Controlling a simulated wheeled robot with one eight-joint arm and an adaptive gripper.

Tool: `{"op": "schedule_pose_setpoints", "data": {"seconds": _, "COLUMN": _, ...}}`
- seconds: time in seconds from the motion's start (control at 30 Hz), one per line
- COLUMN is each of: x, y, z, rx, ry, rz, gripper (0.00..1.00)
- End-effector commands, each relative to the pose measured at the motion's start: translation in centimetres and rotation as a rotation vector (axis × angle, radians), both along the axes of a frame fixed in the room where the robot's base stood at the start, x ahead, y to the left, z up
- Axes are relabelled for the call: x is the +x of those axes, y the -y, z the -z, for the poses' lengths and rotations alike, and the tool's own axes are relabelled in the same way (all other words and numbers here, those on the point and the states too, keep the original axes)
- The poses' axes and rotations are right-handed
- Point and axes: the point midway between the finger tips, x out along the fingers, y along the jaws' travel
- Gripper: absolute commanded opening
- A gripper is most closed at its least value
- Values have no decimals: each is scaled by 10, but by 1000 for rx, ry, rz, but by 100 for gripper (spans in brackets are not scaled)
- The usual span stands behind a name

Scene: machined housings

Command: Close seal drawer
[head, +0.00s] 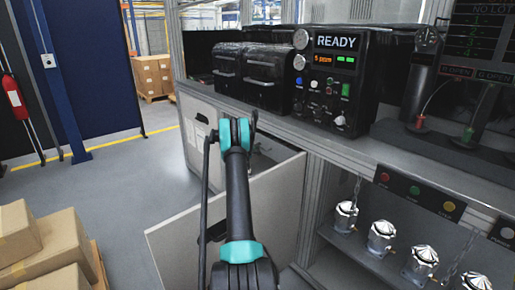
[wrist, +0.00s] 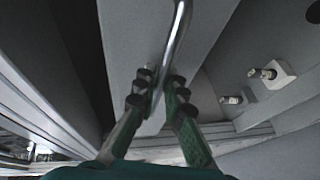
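The open drawer shows in the head view as a grey front panel (head: 272,203), standing out from the bench at lower centre, partly hidden behind my arm. In the wrist view a bent, shiny metal handle (wrist: 181,28) runs down between the green fingers of my gripper (wrist: 160,82). The dark fingertip pads close in on both sides of the handle, and the gripper looks shut on it.
The bench above carries a black READY control unit (head: 335,80) and black boxes with handles (head: 268,75). Metal parts (head: 381,236) stand on the shelf at right. Cardboard boxes (head: 45,250) sit at lower left. Grey floor is clear beyond them.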

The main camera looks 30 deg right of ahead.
Motion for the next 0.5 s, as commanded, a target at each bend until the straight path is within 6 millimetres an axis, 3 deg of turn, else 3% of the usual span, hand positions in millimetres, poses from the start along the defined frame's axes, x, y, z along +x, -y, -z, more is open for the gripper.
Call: {"op": "schedule_pose_setpoints", "data": {"seconds": 0.5, "x": 0, "y": 4, "z": 0, "rx": 0, "ry": 0, "rz": 1, "gripper": 0}}
